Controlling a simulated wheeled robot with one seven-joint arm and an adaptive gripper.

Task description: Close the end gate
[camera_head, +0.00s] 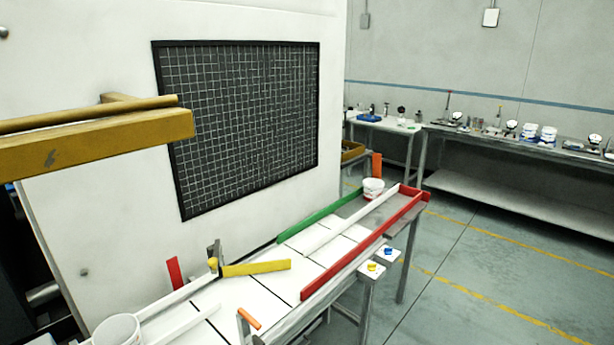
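A long white-topped bench (236,293) runs from the lower left to the middle right. A red rail (365,248) lines its near side and a green rail (310,219) its far side. A short red bar (414,192) stands across the bench's far end. A yellow flap (256,268) sticks out over the white surface from a post with a yellow knob (213,264). An orange handle (249,318) is at the near edge. I cannot tell for certain which part is the end gate. My gripper is not in view.
A white tub (373,188) stands near the bench's far end, another white tub (118,329) at the lower left. Two small stands with a yellow (372,267) and a blue button (390,252) stand beside the bench. Open floor (465,265) lies to the right.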

